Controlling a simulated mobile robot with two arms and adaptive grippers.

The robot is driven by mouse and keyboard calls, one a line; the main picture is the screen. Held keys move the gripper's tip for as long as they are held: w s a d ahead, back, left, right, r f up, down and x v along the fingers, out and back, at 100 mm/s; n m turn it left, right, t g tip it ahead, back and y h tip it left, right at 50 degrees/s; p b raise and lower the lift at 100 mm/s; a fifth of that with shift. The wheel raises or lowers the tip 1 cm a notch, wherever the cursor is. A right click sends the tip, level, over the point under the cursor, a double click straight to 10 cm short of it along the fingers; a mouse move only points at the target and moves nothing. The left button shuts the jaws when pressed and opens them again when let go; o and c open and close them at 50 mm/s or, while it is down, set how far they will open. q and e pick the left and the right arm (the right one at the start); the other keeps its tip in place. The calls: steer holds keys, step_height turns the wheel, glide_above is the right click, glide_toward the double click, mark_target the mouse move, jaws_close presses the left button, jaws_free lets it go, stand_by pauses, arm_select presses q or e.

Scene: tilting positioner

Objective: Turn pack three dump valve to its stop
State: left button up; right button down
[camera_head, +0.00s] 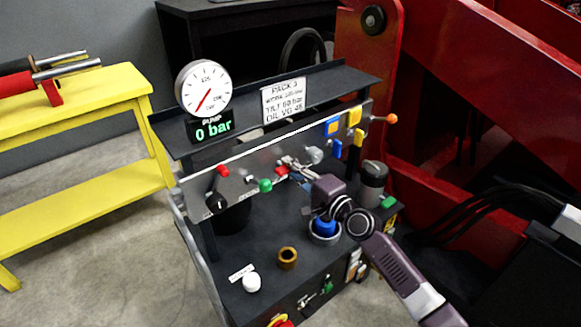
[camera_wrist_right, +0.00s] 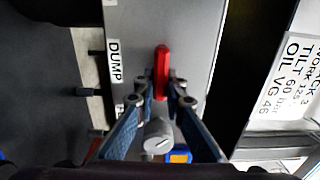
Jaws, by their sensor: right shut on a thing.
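Pack three's panel (camera_head: 240,172) stands under a sign (camera_head: 285,100) reading PACK 3. The dump valve's red lever (camera_head: 281,172) is on its front. In the right wrist view the red lever (camera_wrist_right: 161,72) lies between my fingertips, with a DUMP label (camera_wrist_right: 115,62) beside it; its tip points to the top of that picture. My right gripper (camera_head: 289,165) is shut on this lever; its fingertips (camera_wrist_right: 163,88) flank the lever's lower part. The fingers partly hide the lever's base. The round gauge (camera_head: 204,88) has a display (camera_head: 212,128) reading 0 bar. My left gripper is not in view.
A green knob (camera_head: 265,185), a grey knob (camera_head: 315,155) and another red-tipped lever (camera_head: 222,171) sit close by on the panel. Blue and yellow handles are at its right. A dark canister (camera_head: 373,182) stands near my right arm. A yellow bench (camera_head: 85,110) is at left.

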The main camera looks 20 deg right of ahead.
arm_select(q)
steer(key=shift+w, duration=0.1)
arm_select(e)
steer(key=c, duration=2)
jaws_free()
steer(key=shift+s+d, duration=0.1)
steer(key=shift+s, duration=0.05)
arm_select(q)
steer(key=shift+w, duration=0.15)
arm_select(e)
steer(key=v, duration=1.1)
steer(key=shift+s, duration=0.35)
steer(key=shift+d, duration=0.1)
